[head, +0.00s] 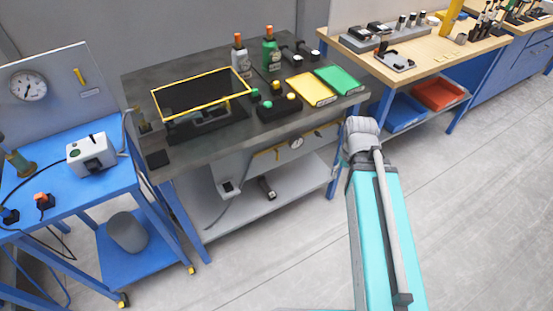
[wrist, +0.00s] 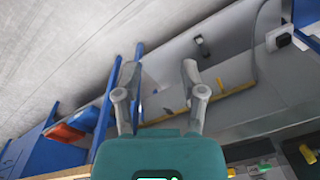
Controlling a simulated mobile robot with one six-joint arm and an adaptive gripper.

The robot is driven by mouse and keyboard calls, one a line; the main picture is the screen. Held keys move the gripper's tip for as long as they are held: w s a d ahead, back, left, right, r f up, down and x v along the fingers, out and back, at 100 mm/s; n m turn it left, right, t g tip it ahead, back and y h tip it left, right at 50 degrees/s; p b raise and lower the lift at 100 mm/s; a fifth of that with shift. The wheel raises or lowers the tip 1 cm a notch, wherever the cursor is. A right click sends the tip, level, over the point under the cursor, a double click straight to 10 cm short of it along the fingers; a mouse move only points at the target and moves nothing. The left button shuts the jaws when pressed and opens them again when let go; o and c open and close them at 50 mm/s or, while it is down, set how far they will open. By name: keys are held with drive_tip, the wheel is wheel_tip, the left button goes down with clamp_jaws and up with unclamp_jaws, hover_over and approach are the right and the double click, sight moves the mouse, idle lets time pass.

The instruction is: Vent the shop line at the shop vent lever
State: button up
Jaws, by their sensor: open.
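A yellow pipe or bar (head: 262,153) with a small round gauge (head: 296,142) runs along the grey front panel under the dark bench top. A small lever-like yellow part shows near the gauge, but I cannot tell for sure that it is the shop vent lever. In the wrist view the yellow bar (wrist: 233,90) runs across beyond and between my fingers. My gripper (wrist: 160,70) is open and empty, apart from the bar as far as I can tell. In the head view my gripper is hidden behind my arm near the bench's right end.
The bench's lower shelf (head: 235,205) holds a few small items. A wooden bench (head: 430,60) stands right. The floor in front is clear.

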drive_tip(key=w+a+f+n+t+y+b, duration=0.2)
drive_tip(key=w+a+f+n+y+b, duration=0.45)
drive_tip(key=w+f+b, duration=0.5)
drive_tip(key=n+t+y+b, duration=0.3)
drive_tip(key=n+y+b, duration=0.35)
drive_tip(key=b, duration=1.05)
approach(278, 157)
drive_tip(key=d+r+h, duration=0.1)
drive_tip(key=d+r, duration=0.1)
drive_tip(key=d, duration=0.1)
drive_tip(key=shift+s+a+f, duration=0.1)
drive_tip(key=shift+s+a, duration=0.05)
drive_tip(key=shift+s, duration=0.3)
drive_tip(key=b+x, duration=0.5)
drive_tip(key=x, duration=0.8)
drive_tip(key=shift+w+a+f, duration=0.15)
drive_tip(key=shift+a+f, duration=0.05)
drive_tip(key=shift+a, duration=0.15)
clamp_jaws()
